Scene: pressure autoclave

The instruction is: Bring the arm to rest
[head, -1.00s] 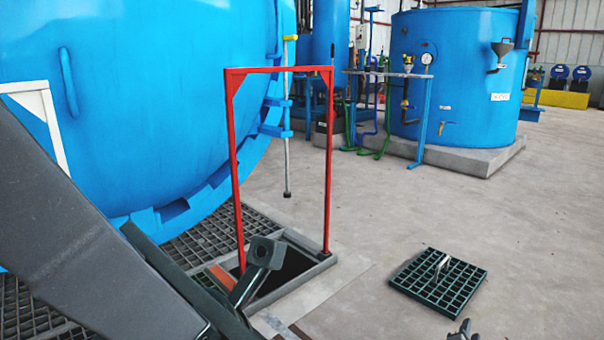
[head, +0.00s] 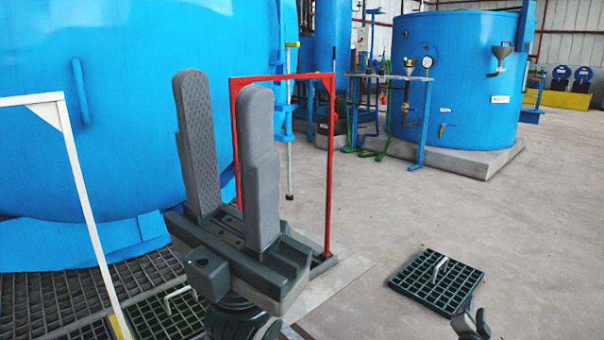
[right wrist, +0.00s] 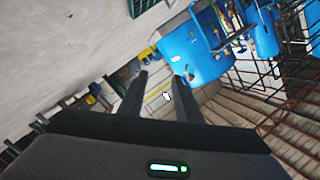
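My left gripper (head: 228,85) stands upright in the middle left of the head view, its two grey padded fingers apart and nothing between them. It hides part of the red frame (head: 330,165) and the floor opening behind it. My right gripper (right wrist: 162,72) shows in the right wrist view with its two dark fingers apart and empty. In the head view only a small dark piece at the bottom right edge appears to be part of my right arm.
A grate cover with a handle (head: 436,284) lies on the open concrete floor at right. Another handled grate (head: 165,320) is at lower left, beside a white frame (head: 85,190). The large blue vessel (head: 120,110) fills the left; a blue tank (head: 455,75) stands behind.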

